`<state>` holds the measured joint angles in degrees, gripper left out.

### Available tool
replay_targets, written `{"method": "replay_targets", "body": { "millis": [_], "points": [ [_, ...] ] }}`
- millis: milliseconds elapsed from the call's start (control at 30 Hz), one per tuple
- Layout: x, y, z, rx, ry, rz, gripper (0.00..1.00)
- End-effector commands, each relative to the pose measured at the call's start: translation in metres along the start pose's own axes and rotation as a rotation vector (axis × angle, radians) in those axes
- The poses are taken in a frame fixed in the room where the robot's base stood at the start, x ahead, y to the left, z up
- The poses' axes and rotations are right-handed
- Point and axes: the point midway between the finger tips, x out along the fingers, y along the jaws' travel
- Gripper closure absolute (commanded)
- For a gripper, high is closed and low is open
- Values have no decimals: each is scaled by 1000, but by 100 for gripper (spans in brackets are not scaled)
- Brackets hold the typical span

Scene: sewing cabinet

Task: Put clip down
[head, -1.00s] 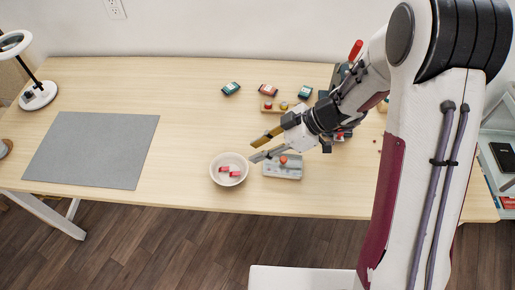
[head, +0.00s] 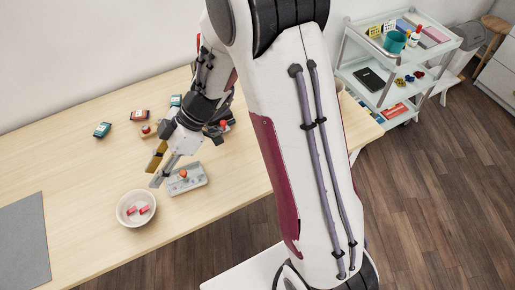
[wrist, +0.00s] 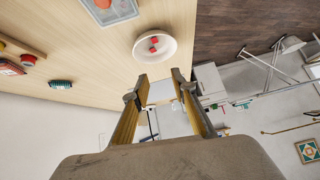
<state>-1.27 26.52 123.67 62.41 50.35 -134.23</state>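Two red clips lie inside a white bowl (head: 120,213) on the wooden table. The clips (head: 145,210) also show as small red pieces in the bowl in the wrist view (wrist: 153,43). My gripper (head: 153,176) is in the air near the bowl, a little beyond it in the head view. In the wrist view its two yellow-sided fingers (wrist: 160,82) stand apart with a clear gap. I see no clip between them.
A grey tray with a red-topped item (head: 186,180) sits beside the bowl. Small teal and red boxes (head: 103,130) lie farther back. A grey mat (head: 22,245) is at left. A white shelf cart (head: 375,85) stands right. Bare tabletop lies left of the bowl.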

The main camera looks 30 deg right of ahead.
Motion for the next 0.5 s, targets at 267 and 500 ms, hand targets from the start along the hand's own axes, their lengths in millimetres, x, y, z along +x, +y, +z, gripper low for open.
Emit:
{"method": "replay_targets", "body": {
  "millis": [267, 500],
  "points": [
    [-44, -26, -16, 142, -73, 26, 74],
    [-79, -50, -21, 278, -142, 74, 74]
  ]
}}
